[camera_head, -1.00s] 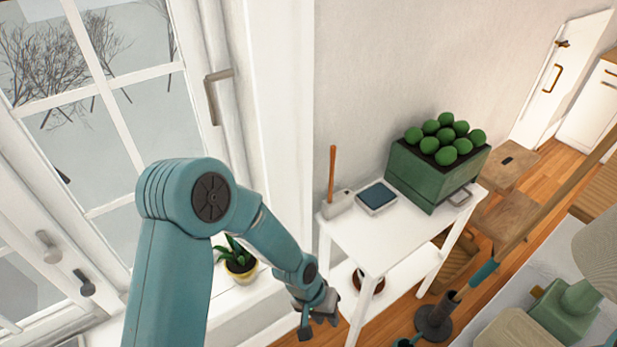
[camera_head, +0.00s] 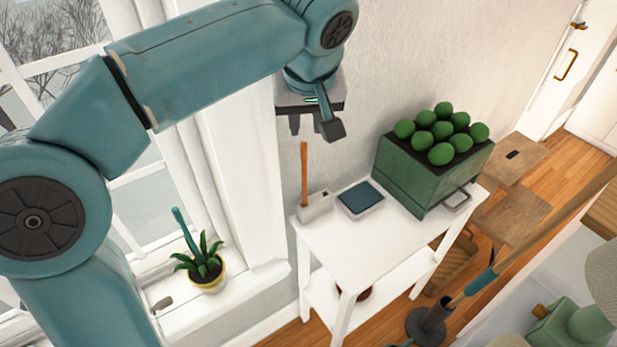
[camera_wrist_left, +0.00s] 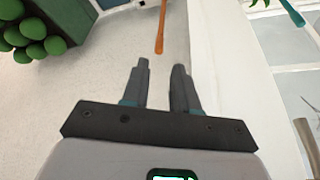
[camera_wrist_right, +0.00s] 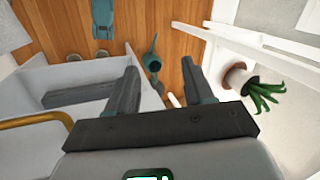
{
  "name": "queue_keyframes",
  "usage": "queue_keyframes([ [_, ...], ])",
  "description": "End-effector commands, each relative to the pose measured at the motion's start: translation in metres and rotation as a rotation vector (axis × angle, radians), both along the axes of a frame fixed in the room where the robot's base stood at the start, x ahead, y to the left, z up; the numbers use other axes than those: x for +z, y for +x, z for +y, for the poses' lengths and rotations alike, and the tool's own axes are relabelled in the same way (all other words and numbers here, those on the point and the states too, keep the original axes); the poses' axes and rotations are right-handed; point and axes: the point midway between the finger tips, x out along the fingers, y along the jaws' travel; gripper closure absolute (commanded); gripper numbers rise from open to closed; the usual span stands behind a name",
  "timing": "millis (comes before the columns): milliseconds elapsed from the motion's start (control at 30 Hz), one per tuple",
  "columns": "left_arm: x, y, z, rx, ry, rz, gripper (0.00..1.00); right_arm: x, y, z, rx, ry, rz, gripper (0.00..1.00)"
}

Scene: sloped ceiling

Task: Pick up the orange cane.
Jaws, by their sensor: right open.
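The orange cane (camera_head: 304,172) is a thin upright stick. Its lower end is in a pale grey holder (camera_head: 316,206) at the left end of a white table (camera_head: 345,240). My left gripper (camera_head: 312,128) is above the cane's top, pointing down. In the left wrist view the cane (camera_wrist_left: 161,28) lies ahead of the gap between the fingers (camera_wrist_left: 161,72), apart from them. The left gripper is open and empty. My right gripper (camera_wrist_right: 160,72) is open and empty in the right wrist view; it is not in the head view.
A blue-topped box (camera_head: 361,199) and a green crate (camera_head: 425,172) of green balls stand on the table beside the holder. A potted plant (camera_head: 205,270) sits on the windowsill at the left. The wall is close behind the table.

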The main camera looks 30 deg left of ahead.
Motion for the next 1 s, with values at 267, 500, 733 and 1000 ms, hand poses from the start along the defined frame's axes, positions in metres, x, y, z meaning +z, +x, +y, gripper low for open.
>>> queue_keyframes([
  [267, -0.065, 0.014, 0.016, -0.002, 0.001, 0.007, 0.72, -0.016, 0.0, 0.0, -0.001, 0.0, 0.001, 0.48],
  [500, -0.091, 0.025, 0.024, -0.006, -0.001, 0.003, 0.72, -0.02, 0.0, 0.0, -0.001, 0.0, 0.0, 0.48],
  [733, -0.116, 0.04, 0.033, -0.006, -0.001, 0.006, 0.72, -0.023, 0.0, 0.0, -0.001, 0.0, 0.0, 0.48],
  [1000, -0.138, 0.05, 0.04, -0.007, -0.001, 0.002, 0.72, -0.026, 0.0, 0.0, -0.001, 0.0, 0.0, 0.48],
])
